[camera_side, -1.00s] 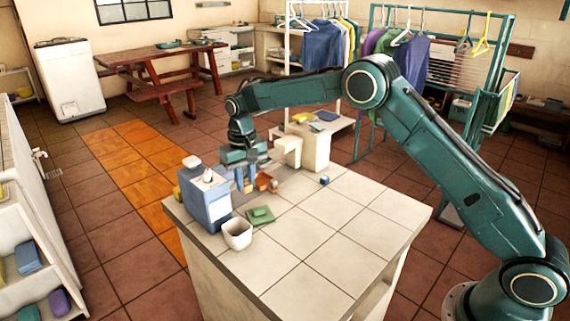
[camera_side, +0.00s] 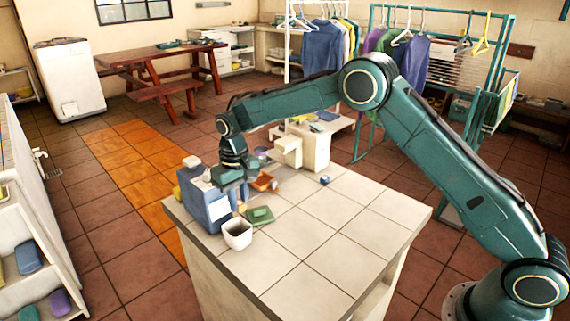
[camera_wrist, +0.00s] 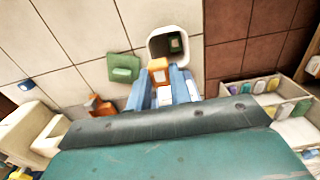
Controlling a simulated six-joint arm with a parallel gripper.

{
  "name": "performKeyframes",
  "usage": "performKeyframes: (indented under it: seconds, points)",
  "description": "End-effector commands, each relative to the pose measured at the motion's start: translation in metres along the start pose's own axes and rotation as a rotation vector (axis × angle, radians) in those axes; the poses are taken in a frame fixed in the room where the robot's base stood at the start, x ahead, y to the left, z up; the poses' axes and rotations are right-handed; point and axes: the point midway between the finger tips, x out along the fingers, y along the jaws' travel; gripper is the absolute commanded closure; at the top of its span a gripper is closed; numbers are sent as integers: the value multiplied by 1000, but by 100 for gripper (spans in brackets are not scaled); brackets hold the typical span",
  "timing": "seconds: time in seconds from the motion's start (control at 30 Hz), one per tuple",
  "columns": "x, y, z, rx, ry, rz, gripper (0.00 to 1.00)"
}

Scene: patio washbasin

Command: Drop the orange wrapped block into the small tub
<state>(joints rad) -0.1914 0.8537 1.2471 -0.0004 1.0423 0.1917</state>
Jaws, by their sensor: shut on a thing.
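My gripper (camera_wrist: 160,80) is shut on the orange wrapped block (camera_wrist: 158,69), which shows between the blue fingertips in the wrist view. In the side view my gripper (camera_side: 238,193) hangs low beside the blue box, and the block cannot be made out there. The small white tub (camera_side: 239,241) stands near the counter's left front edge, just in front of my gripper. In the wrist view the tub (camera_wrist: 155,45) lies just beyond the block, with a small dark green and brown patch inside it.
The blue box (camera_side: 207,209) with a white label stands close left of the tub. A green item (camera_side: 260,215) lies right of the tub. An orange scoop-like item (camera_side: 264,182) and a small blue cube (camera_side: 324,180) lie farther back. The counter's right front (camera_side: 330,250) is clear.

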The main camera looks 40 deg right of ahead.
Motion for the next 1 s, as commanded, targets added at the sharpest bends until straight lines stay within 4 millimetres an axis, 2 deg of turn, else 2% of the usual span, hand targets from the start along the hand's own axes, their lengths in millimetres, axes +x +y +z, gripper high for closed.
performKeyframes:
  seconds: [0.6,1.0]
  points:
    - [40,0,0,0,0,0,100]
    - [44,0,0,0,1,0,100]
